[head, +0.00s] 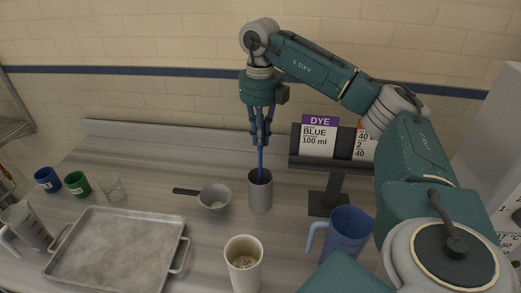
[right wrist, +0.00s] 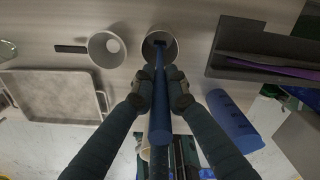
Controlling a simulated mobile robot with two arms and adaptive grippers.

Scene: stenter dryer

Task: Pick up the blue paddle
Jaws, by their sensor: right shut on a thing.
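The blue paddle (head: 261,157) stands upright with its lower end inside a grey cylindrical holder (head: 260,194). My right gripper (head: 260,138) is above the holder with its fingers closed around the paddle's upper shaft. In the right wrist view the blue shaft (right wrist: 160,118) runs between the two fingertips (right wrist: 160,88) and down into the holder (right wrist: 160,42). The paddle's lower end is hidden in the holder. My left gripper is not in view.
A small grey pan (head: 214,198), a white cup (head: 243,262) and a blue pitcher (head: 347,232) stand around the holder. A dye sign stand (head: 327,199) is to the right. A metal tray (head: 118,250) and small cups (head: 77,183) are at left.

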